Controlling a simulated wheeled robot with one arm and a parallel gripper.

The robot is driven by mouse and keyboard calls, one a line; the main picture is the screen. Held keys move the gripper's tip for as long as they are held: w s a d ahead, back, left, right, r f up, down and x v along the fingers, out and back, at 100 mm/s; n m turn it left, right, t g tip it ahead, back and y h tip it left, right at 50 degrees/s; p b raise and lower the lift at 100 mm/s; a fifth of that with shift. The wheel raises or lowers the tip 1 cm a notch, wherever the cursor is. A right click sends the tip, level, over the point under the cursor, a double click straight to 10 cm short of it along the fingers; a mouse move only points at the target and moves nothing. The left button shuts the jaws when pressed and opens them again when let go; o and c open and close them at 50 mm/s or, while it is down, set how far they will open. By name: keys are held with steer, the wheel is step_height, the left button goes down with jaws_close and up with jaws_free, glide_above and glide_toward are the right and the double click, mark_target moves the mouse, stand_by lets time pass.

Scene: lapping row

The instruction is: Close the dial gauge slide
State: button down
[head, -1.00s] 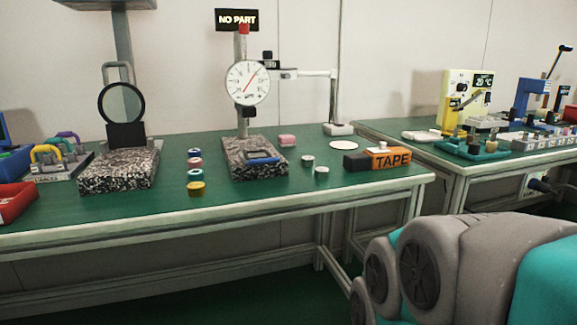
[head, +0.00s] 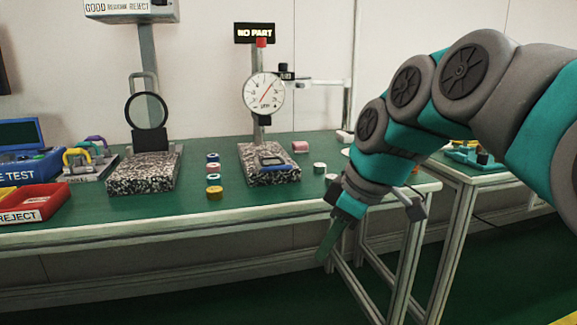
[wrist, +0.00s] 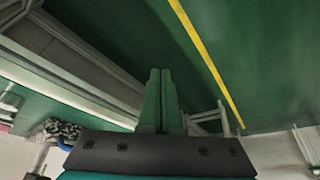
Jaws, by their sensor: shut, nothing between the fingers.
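The dial gauge (head: 264,93) with its round white face and red pointer is on a post above a speckled stone base (head: 270,172) on the green bench. A "NO PART" sign (head: 255,32) is behind its top. A dark slide-like piece with a blue display (head: 270,160) lies on the base. My gripper (head: 325,254) hangs in front of the bench's front edge, to the right of and nearer than the gauge, pointing down. In the wrist view its two green fingers (wrist: 160,102) are together and empty.
A magnifier stand (head: 147,110) and a red REJECT bin (head: 28,205) are farther left. Floor before the bench is clear.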

mark_target(269, 158)
steer(key=w+r+n+t+y+p, duration=0.25)
steer(key=w+r+n, duration=0.45)
steer(key=w+r, duration=0.55)
steer(key=x, duration=0.3)
steer(key=a+r+x, duration=0.1)
steer(key=x, duration=0.5)
steer(key=shift+w+a+r, duration=0.15)
steer(key=shift+a+r, duration=0.05)
steer(key=shift+a, duration=0.1)
steer(key=shift+w+a+r, duration=0.1)
steer(key=shift+w+a, duration=0.15)
steer(key=shift+w, duration=0.55)
steer(key=shift+w, duration=0.1)
steer(key=shift+w+a, duration=0.1)
steer(key=shift+w, duration=0.2)
steer(key=shift+w+a+p, duration=0.35)
steer(key=shift+w+a, duration=0.15)
steer(key=shift+w, duration=1.25)
steer(key=shift+w+a+p, duration=0.3)
steer(key=shift+w+a, duration=0.2)
steer(key=shift+w, duration=1.2)
steer(key=shift+w+a+p, duration=0.35)
steer(key=shift+w+a, duration=0.15)
steer(key=shift+w, duration=1.25)
steer(key=shift+r, duration=0.1)
